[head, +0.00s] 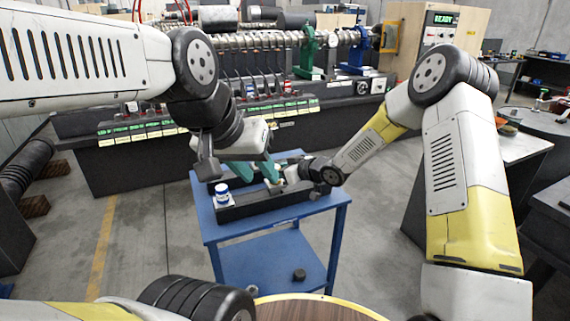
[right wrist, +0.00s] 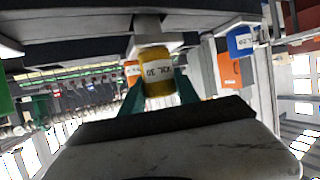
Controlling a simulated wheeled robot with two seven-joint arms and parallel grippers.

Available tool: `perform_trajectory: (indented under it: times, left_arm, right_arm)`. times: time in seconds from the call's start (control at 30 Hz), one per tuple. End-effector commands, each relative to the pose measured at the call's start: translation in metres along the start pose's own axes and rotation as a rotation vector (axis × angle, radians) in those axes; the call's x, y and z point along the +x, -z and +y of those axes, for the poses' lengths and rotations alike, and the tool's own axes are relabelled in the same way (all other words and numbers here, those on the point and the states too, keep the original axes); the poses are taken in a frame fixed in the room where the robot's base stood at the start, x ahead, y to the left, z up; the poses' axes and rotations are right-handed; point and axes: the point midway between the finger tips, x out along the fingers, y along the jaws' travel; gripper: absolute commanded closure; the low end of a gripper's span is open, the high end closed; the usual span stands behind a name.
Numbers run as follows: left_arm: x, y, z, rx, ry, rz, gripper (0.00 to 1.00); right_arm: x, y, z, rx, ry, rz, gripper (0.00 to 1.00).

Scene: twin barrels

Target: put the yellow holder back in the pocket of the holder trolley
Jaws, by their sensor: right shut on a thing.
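The yellow holder (right wrist: 157,74), with a white label, sits between the teal fingers of my right gripper (right wrist: 160,96), which is shut on it. In the head view my right gripper (head: 283,180) is low over the right part of the holder trolley (head: 235,232); the yellow holder is not clearly visible there. The trolley is blue with a dark pocket rack (head: 262,208) on top. The pocket is hidden by the grippers. My left gripper (head: 254,172) hangs over the trolley's back, its teal fingers apart, with nothing seen between them.
A white and blue holder (head: 221,194) stands at the rack's left; a blue holder (right wrist: 240,41) shows in the right wrist view. Behind the trolley is a long dark machine bench (head: 130,168) with a shaft. A dark round thing (head: 299,275) lies on the trolley's lower shelf.

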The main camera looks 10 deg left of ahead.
Motion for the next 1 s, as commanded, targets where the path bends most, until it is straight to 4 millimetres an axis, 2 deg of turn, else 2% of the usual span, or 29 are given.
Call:
perform_trajectory:
  times: [1.0]
  left_arm:
    - [0.0,0.0,0.0,0.0,0.0,0.0,0.64]
  right_arm:
    - [0.009,-0.02,0.0,0.0,-0.001,0.004,1.0]
